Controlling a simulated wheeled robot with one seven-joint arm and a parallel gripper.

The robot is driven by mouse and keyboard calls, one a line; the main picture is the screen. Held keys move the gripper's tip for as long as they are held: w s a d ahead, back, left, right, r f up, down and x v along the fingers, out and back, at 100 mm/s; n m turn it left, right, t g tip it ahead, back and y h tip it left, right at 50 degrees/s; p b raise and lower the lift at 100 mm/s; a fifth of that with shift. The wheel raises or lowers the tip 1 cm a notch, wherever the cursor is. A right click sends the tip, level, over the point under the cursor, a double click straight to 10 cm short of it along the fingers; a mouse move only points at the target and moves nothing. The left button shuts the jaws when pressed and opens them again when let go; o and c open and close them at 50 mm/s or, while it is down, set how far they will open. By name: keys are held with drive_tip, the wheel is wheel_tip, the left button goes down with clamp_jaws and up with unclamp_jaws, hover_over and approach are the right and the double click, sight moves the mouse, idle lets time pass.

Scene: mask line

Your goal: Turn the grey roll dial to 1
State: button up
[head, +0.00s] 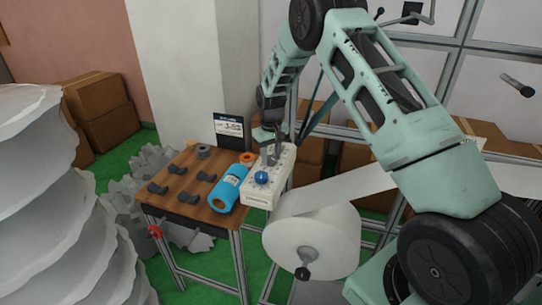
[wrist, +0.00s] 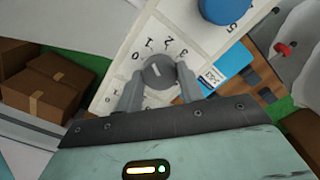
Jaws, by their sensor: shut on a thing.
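The grey roll dial (wrist: 158,70) sits on a white panel (wrist: 112,62) in the wrist view, with printed numbers 0, 1, 2 and 3 arced around its upper side. A pale mark shows on its face; I cannot tell for sure which number it points to. My gripper (wrist: 159,84) is shut on the dial, one finger on each side. In the head view my gripper (head: 272,150) is over the far part of the white panel (head: 258,198), and it hides the dial there.
A blue knob (head: 262,178) stands on the panel's near part. A small display (head: 229,128) stands behind. A large white roll (head: 312,240) is at right.

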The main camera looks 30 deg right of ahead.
sight(271, 157)
drive_tip(key=o, duration=1)
wheel_tip(271, 157, up, 18)
drive_tip(key=b, duration=0.4)
drive_tip(key=shift+f+b, duration=0.25)
drive_tip(key=shift+b, duration=0.15)
